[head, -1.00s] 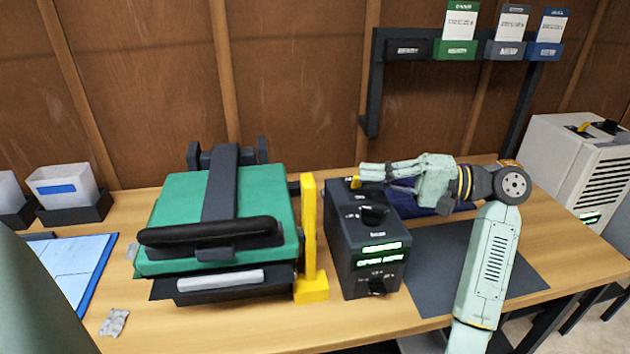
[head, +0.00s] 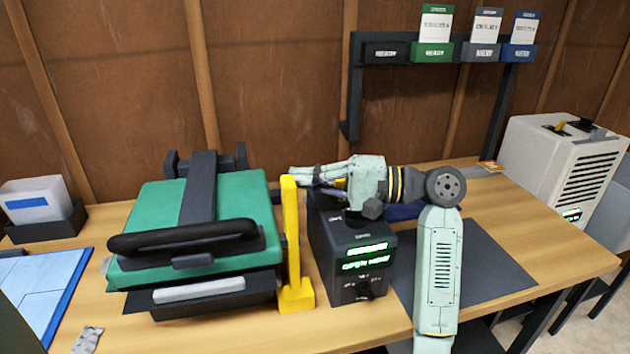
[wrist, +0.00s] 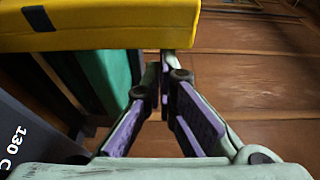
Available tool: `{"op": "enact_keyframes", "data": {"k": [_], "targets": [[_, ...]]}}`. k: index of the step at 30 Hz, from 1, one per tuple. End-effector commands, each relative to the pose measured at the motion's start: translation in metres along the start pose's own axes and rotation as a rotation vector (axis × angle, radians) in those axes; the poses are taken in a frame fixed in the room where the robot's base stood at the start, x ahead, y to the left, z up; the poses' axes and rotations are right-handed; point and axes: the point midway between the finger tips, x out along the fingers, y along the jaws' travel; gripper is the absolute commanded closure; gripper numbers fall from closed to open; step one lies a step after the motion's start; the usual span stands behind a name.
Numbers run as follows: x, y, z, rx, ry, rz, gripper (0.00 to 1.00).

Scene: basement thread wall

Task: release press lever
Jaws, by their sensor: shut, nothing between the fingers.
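The press (head: 240,210) has a green body, and a long black handle bar (head: 185,238) lies across its front. The yellow press lever (head: 291,240) stands upright at the press's right side on a yellow foot. My gripper (head: 294,177) reaches in from the right, its fingertips at the lever's top. In the wrist view my gripper (wrist: 163,78) is shut with nothing between its purple-padded fingers. A yellow bar (wrist: 100,27), likely the lever, crosses the top of that view close to the fingers. Whether they touch it I cannot tell.
A dark control box (head: 350,255) with green displays stands right of the lever, under my gripper. A dark mat (head: 490,265) lies further right. A blue-white sheet (head: 45,285) and a white bin (head: 38,200) are at the left. A wall rack (head: 435,52) holds labelled cards.

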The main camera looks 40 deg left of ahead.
Motion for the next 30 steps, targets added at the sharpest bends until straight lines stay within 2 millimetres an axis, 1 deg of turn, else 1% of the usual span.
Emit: {"op": "enact_keyframes", "data": {"k": [3, 6, 17, 22, 26, 30], "targets": [[-0.003, 0.001, 0.011, -0.001, -0.001, 0.001, 1.0], [-0.005, 0.001, 0.015, 0.0, -0.001, 0.001, 1.0], [-0.005, 0.0, 0.016, 0.0, -0.002, 0.0, 1.0], [-0.007, 0.001, 0.021, -0.024, -0.002, -0.008, 1.0], [-0.011, 0.002, 0.032, -0.074, -0.002, -0.025, 1.0], [-0.018, 0.003, 0.051, -0.16, -0.003, -0.055, 1.0]]}}
